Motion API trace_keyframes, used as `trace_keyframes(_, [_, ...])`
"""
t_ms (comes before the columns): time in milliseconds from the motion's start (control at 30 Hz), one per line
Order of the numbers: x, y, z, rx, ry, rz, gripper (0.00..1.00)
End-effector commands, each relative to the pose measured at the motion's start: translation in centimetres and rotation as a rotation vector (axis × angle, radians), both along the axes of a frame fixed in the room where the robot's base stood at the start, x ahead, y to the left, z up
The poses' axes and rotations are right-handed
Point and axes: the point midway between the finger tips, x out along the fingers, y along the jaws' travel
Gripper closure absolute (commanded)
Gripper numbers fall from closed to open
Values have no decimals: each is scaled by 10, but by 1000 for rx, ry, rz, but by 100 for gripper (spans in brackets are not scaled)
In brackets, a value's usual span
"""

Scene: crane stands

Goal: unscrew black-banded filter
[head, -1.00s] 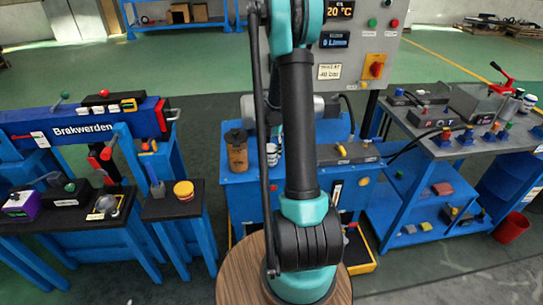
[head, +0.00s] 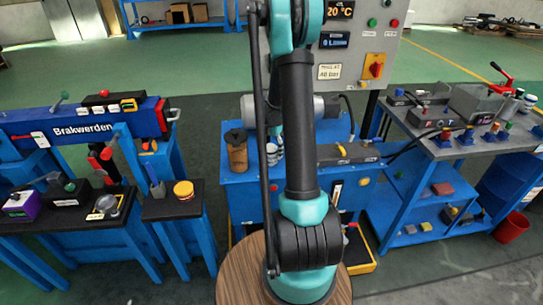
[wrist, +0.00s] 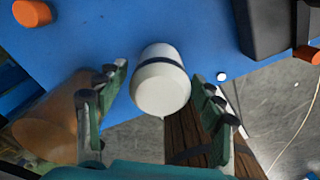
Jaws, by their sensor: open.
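The filter (wrist: 162,80) is a white cylinder with a thin black band near its far end, in the middle of the wrist view above the edge of the blue bench. My gripper (wrist: 160,78) is open, with one finger left and one right of the filter. A gap shows between the filter and each finger, so neither seems to touch it. In the head view, white cylinders on the blue bench (head: 241,196) are partly hidden behind my arm; I cannot tell which has the band. My gripper is hidden there.
A brown canister (head: 237,155) stands left of the white cylinders; a brown rounded object (wrist: 50,125) lies left of my gripper in the wrist view. A dark box (wrist: 268,25) is at upper right. A grey bench (head: 470,145) with fittings stands right.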

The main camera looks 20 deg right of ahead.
Motion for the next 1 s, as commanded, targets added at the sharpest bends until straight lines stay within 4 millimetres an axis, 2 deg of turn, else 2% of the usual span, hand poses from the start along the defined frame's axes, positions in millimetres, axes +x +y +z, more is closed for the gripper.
trace_keyframes(133, [0, 0, 0, 0, 0, -153, 33])
trace_keyframes(367, [0, 0, 0, 0, 0, -259, 33])
trace_keyframes(700, [0, 0, 0, 0, 0, -625, 33])
trace_keyframes(867, [0, 0, 0, 0, 0, -684, 33])
trace_keyframes(1000, [0, 0, 0, 0, 0, -817, 33])
